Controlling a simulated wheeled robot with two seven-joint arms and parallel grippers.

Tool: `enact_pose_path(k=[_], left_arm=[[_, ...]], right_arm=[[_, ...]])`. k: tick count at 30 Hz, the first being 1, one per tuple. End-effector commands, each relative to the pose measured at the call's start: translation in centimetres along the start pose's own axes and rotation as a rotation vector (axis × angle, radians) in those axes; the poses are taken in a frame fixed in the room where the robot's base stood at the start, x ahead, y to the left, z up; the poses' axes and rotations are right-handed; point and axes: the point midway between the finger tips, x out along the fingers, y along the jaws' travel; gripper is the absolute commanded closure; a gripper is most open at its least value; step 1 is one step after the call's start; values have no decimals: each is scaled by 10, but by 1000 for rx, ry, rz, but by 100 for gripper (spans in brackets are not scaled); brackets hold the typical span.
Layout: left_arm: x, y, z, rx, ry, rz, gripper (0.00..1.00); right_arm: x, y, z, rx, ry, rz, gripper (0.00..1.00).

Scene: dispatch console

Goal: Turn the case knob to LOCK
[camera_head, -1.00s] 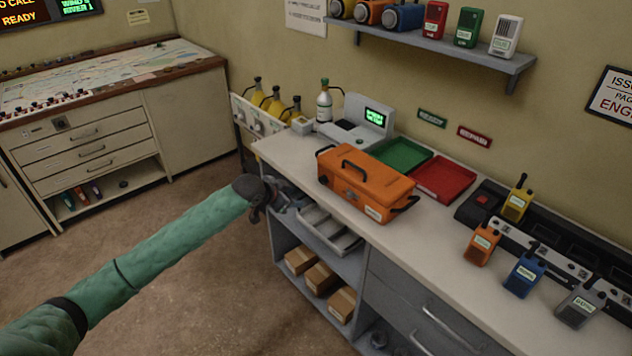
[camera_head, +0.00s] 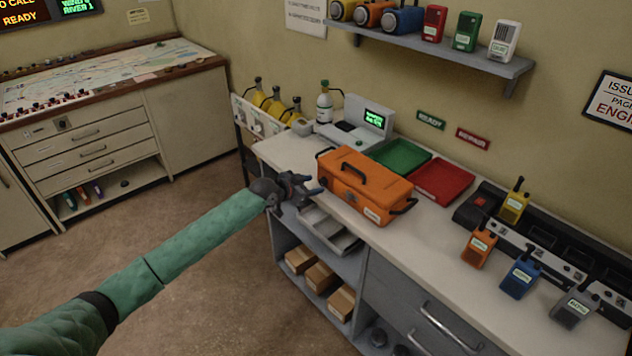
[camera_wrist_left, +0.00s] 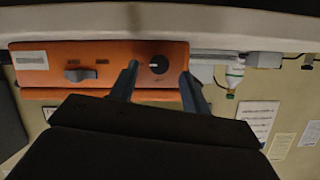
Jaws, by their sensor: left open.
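The orange case (camera_head: 368,188) stands closed on the white counter, its handle on top. In the left wrist view the case's front face (camera_wrist_left: 110,58) shows upside down. A round black knob (camera_wrist_left: 159,64) with a pale pointer line sits on that face, and a grey latch (camera_wrist_left: 80,75) sits to its left. My left gripper (camera_head: 312,186) is open in front of the case's left end. In the wrist view its two fingers (camera_wrist_left: 157,80) stand on either side of the knob in the picture; whether they touch it I cannot tell. My right gripper is not in view.
The counter (camera_head: 450,230) has a green tray (camera_head: 400,155) and a red tray (camera_head: 443,181) behind the case. Several radios stand at its right. A pulled-out grey drawer or tray (camera_head: 330,230) is below the counter edge near my left gripper.

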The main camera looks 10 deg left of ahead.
Motion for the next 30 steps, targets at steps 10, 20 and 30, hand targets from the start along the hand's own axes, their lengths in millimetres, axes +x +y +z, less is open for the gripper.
enact_pose_path(k=[10, 20, 30], left_arm=[[24, 0, 0, 0, -1, 0, 53], [24, 0, 1, 1, -1, 0, 70], [24, 0, 1, -4, -1, 2, 97]], right_arm=[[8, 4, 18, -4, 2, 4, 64], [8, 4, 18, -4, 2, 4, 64], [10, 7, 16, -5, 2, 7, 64]])
